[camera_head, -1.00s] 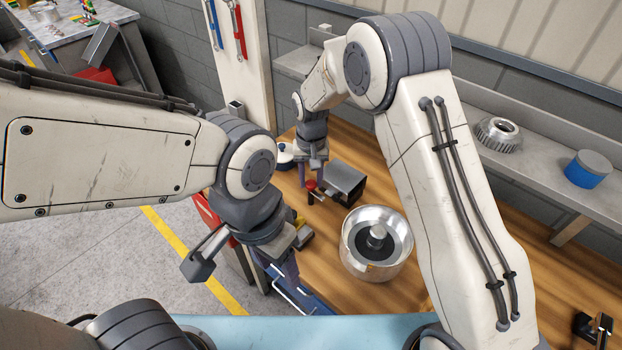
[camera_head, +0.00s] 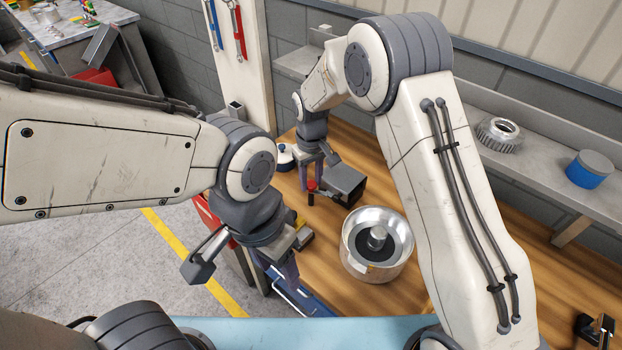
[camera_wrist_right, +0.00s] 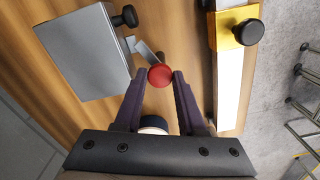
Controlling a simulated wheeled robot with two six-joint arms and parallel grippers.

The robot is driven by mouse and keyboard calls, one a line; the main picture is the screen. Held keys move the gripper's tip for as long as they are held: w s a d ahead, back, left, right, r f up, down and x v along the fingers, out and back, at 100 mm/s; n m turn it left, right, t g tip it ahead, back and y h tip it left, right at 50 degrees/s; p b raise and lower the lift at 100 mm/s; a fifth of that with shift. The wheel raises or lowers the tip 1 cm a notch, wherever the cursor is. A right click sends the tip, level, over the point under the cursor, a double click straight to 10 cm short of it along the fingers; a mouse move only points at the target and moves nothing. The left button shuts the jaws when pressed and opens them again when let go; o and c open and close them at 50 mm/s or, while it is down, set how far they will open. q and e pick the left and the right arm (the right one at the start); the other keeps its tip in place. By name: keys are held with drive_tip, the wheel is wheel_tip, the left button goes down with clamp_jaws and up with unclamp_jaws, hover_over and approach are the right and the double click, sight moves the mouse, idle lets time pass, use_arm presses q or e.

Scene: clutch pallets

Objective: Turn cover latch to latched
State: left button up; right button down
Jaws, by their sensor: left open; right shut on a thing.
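A grey box (camera_head: 347,184) sits on the wooden bench, with a short metal lever and a red knob (camera_head: 312,186) at its side. In the right wrist view the red knob (camera_wrist_right: 161,76) is at the end of the lever (camera_wrist_right: 147,54), beside the grey box (camera_wrist_right: 84,50). My right gripper (camera_wrist_right: 160,84) is shut on the red knob, one finger on each side. My left gripper (camera_head: 292,276) is open and empty, lower in the head view, near the bench's front-left edge. The base of the knob is partly hidden.
A blue tray (camera_head: 306,302) lies by the front edge. In the wrist view a white bar with a yellow block (camera_wrist_right: 233,28) lies to the right. My right arm hides part of the bench.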

drive_tip(key=shift+r, duration=0.1)
drive_tip(key=c, duration=0.5)
unclamp_jaws()
